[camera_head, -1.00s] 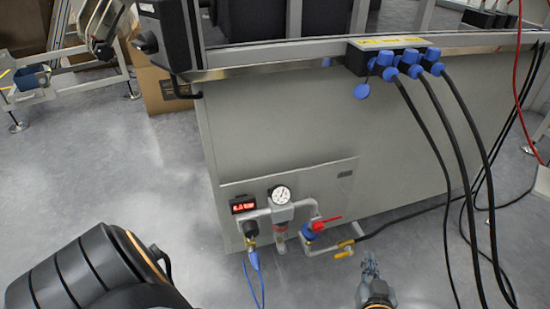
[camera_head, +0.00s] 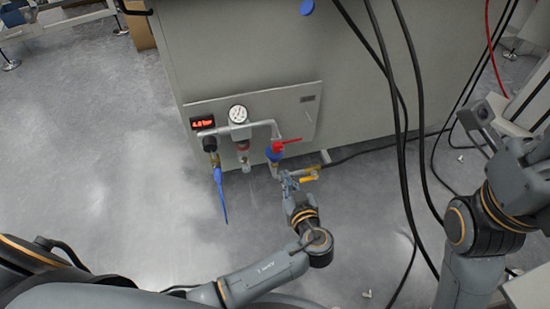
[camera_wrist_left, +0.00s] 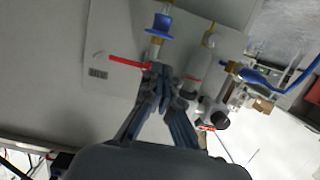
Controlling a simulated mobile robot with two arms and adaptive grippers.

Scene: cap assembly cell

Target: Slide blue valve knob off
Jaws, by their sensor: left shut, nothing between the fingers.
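The blue valve knob (camera_head: 273,154) sits on the pipework low on the grey cabinet, just below a red lever handle (camera_head: 287,143). In the left wrist view the blue knob (camera_wrist_left: 161,24) is at the top, with the red lever (camera_wrist_left: 128,63) below it, near the fingertips.
A pressure gauge (camera_head: 238,114), a red digital display (camera_head: 202,123) and a blue hose (camera_head: 221,196) are left of the valve. Black cables (camera_head: 400,140) hang to the right. The floor at left is clear.

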